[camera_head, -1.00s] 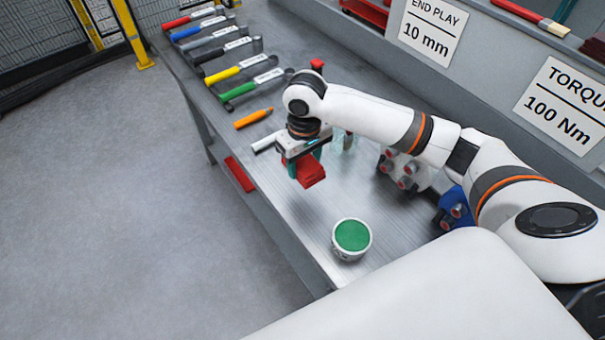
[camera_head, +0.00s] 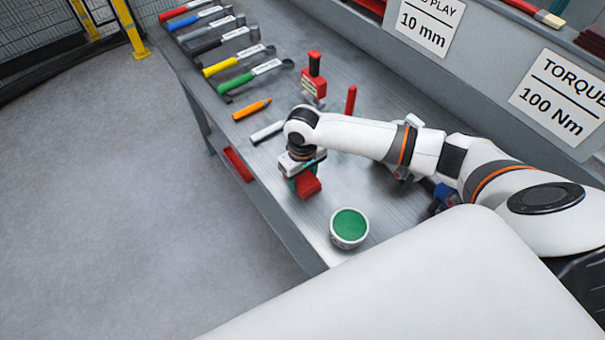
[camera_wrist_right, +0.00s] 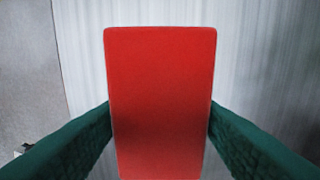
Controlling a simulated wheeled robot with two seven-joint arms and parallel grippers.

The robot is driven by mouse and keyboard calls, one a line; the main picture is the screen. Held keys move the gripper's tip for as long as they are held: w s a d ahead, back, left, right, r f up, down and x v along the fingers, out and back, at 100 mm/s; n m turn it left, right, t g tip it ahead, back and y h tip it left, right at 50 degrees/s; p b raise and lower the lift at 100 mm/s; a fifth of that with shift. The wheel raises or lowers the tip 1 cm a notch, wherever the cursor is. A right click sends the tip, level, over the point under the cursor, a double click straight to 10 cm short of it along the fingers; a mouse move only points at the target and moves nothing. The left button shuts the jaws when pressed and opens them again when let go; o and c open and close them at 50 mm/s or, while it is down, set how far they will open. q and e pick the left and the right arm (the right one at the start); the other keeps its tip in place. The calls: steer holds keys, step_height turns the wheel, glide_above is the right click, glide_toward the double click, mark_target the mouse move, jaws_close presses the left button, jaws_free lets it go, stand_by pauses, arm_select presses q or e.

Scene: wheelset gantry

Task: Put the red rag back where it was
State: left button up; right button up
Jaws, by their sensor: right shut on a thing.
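The red rag (camera_head: 308,185) is a folded red block between the fingers of my right gripper (camera_head: 300,182), over the bench near its front edge. In the right wrist view the rag (camera_wrist_right: 160,95) fills the middle, with a green finger pressed on each side. Bare metal bench top shows behind it. I cannot tell whether the rag touches the bench or hangs just above it. My left gripper is not in view.
A white tub with green contents (camera_head: 349,227) stands just right of the rag. A white marker (camera_head: 267,132), an orange marker (camera_head: 252,110) and a red-handled stamp-like tool (camera_head: 314,78) lie or stand farther back. Several wrenches line the bench's (camera_head: 330,215) far left.

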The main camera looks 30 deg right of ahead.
mark_target(303, 176)
steer(key=o, duration=0.8)
steer(key=shift+f, duration=0.1)
steer(key=shift+o, duration=0.8)
step_height(303, 176, up, 12)
steer(key=b, duration=0.2)
